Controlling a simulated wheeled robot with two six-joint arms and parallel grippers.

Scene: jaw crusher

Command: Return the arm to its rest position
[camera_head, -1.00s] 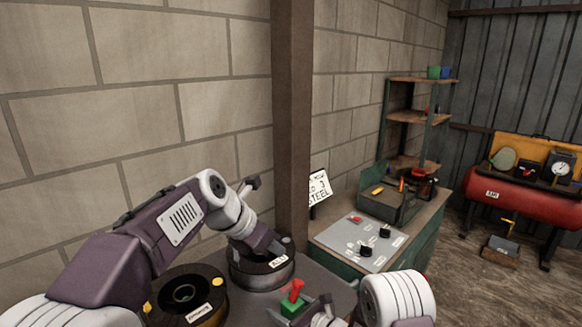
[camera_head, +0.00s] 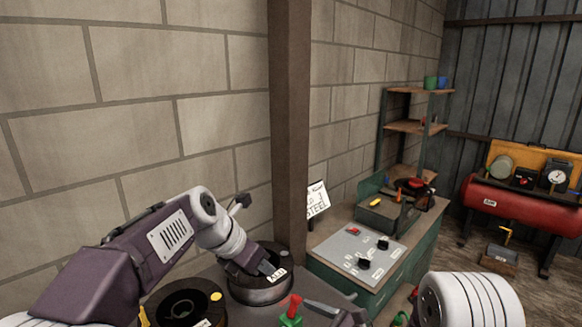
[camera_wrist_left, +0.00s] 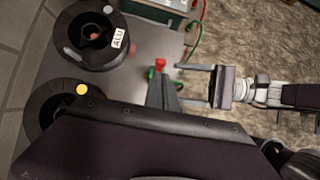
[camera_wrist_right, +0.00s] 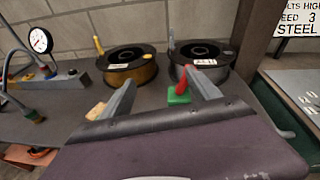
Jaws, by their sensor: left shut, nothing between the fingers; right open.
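My left gripper (camera_head: 268,268) is shut and empty, over the near side of the dark spool marked ALU (camera_head: 258,290) in the head view. In the left wrist view its closed fingers (camera_wrist_left: 160,92) point toward a red lever (camera_wrist_left: 160,63) on a green base. My right gripper (camera_wrist_right: 161,77) is open and empty. In the left wrist view the right gripper (camera_wrist_left: 182,85) comes in from the right. In the right wrist view the red lever (camera_wrist_right: 181,82) shows between its fingers; the depth gap is hard to judge. My right fingers are partly cut off in the head view.
A second spool, with yellow-brown wire (camera_wrist_right: 128,68), stands beside the ALU spool on the grey bench (camera_wrist_right: 62,122). A gauge (camera_wrist_right: 40,40) stands at its left. A control panel (camera_head: 358,250), a sign (camera_head: 316,199) and a brown post (camera_head: 290,120) are close by.

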